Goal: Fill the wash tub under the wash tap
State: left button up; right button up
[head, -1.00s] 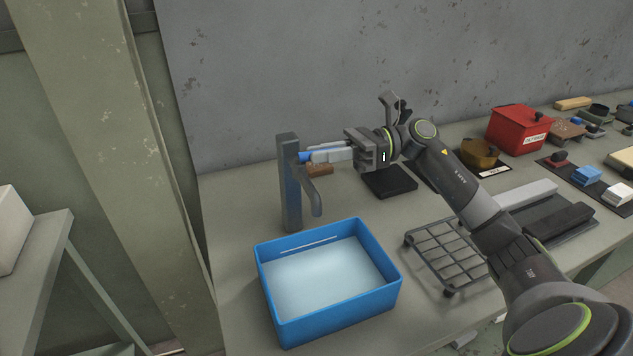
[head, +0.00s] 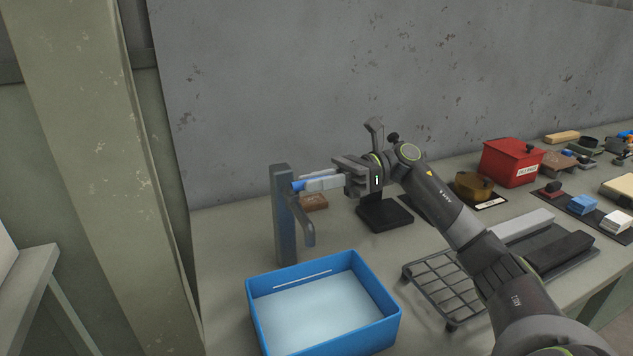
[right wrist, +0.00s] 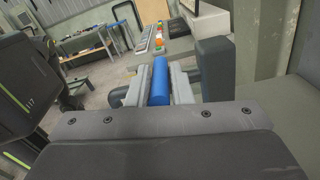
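The wash tap (head: 284,215) is a grey post with a spout (head: 304,226) bent down over the back of the tub and a blue handle (head: 298,185) near its top. My right gripper (head: 315,183) reaches it from the right, and its fingers are closed around the handle; in the right wrist view the handle (right wrist: 160,82) sits between both fingers. The blue wash tub (head: 262,330) stands below the spout. A pale, water-like surface (head: 325,315) shows inside, just under a white line on the back wall. I see no clear stream. My left gripper is out of view.
A wire rack (head: 440,285) stands right of the tub. A red box (head: 511,163) and brass-coloured pot (head: 474,187) are farther right. A grey wall closes the back.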

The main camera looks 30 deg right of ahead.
jog(key=o, duration=0.3)
jog(key=shift+o, duration=0.2)
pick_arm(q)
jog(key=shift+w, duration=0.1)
